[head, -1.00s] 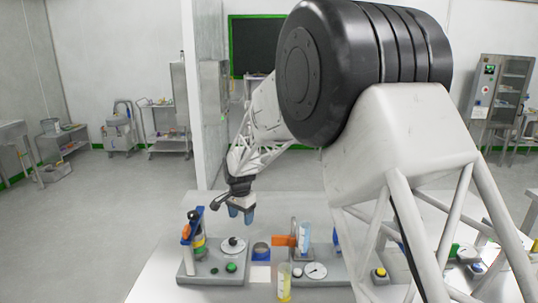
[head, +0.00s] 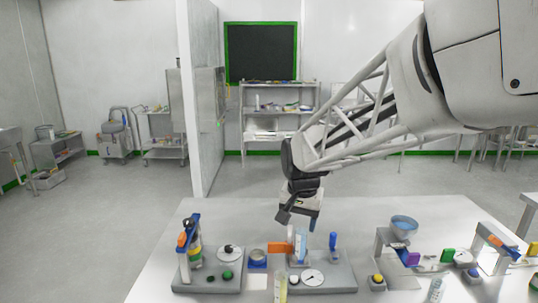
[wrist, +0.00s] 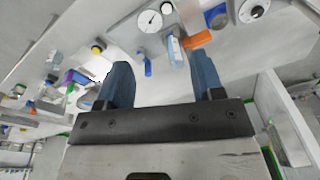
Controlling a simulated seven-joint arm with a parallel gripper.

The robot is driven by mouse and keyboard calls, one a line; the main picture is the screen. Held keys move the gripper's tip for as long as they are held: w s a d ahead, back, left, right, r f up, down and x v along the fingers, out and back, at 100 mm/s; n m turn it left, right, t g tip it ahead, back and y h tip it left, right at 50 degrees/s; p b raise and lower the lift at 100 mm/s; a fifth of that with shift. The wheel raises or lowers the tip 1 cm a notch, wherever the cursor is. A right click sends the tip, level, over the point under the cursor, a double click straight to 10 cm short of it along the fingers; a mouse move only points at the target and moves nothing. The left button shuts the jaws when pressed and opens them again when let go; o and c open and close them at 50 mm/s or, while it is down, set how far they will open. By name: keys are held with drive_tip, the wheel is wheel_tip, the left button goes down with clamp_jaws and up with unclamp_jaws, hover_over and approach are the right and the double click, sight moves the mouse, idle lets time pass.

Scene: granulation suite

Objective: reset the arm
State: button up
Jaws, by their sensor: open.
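My gripper (head: 300,215) hangs above the white table (head: 375,212), over the back of the middle grey station. In the wrist view my gripper (wrist: 160,85) shows two blue fingers wide apart with nothing between them. The middle grey station (head: 340,282) lies beyond the fingertips in that view, with its round dial (wrist: 149,20), a blue lever (wrist: 147,66) and a clear container with blue markings (wrist: 174,48). In the head view the fingertips overlap the top of that container, and I cannot tell the exact gap.
An orange block (head: 280,248) and a yellow-filled cylinder (head: 281,288) stand between the stations. The table's back strip is clear.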

drive_tip(key=s+d+n, duration=0.1)
drive_tip(key=s+d, duration=0.2)
drive_tip(key=s, duration=0.6)
drive_tip(key=s+d+n, duration=0.1)
drive_tip(key=s+d, duration=0.3)
drive_tip(key=s, duration=0.5)
drive_tip(key=s+d+n+t, duration=0.1)
drive_tip(key=s+d, duration=0.3)
drive_tip(key=s, duration=0.5)
drive_tip(key=shift+s+f+n, duration=0.25)
drive_tip(key=shift+s+n, duration=0.05)
drive_tip(key=shift+s, duration=0.05)
